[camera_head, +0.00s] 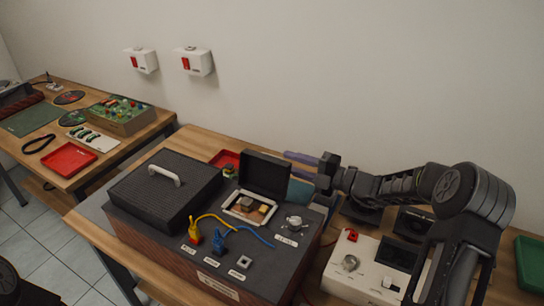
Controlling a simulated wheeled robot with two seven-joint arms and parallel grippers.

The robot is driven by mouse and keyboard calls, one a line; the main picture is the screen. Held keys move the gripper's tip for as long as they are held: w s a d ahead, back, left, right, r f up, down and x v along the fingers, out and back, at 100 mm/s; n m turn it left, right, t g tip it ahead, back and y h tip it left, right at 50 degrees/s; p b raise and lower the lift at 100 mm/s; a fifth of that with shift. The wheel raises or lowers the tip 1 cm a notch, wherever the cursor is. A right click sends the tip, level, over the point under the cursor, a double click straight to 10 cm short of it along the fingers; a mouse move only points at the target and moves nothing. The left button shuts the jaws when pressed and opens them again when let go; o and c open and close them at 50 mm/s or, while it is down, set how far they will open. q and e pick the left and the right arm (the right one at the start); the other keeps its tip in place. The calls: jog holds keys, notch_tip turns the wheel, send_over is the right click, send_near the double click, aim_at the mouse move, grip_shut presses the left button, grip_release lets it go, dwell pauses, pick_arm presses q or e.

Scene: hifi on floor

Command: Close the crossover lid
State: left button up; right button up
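The crossover lid (265,172) is a black panel standing upright, open, at the back of a small compartment (249,207) on the dark hifi box. The compartment has a pale rim, with brown and orange parts visible inside. My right gripper (296,164) reaches in from the right, just behind and to the right of the lid. Its two bluish fingers point left towards the lid with a gap between them, and nothing shows between them. Whether a fingertip touches the lid is hard to tell. My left gripper is not in view.
A black grille cover with a handle (165,176) lies on the box's left. A white device (352,273) stands at right, under my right arm. A wall is behind.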

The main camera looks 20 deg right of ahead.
aim_at(271, 158)
jog(key=p+x, duration=0.1)
jog(key=x, duration=0.5)
jog(key=shift+w+a, duration=0.25)
jog(key=shift+c, duration=0.4)
jog(key=c, duration=0.6)
grip_shut()
jog(key=shift+f, duration=0.2)
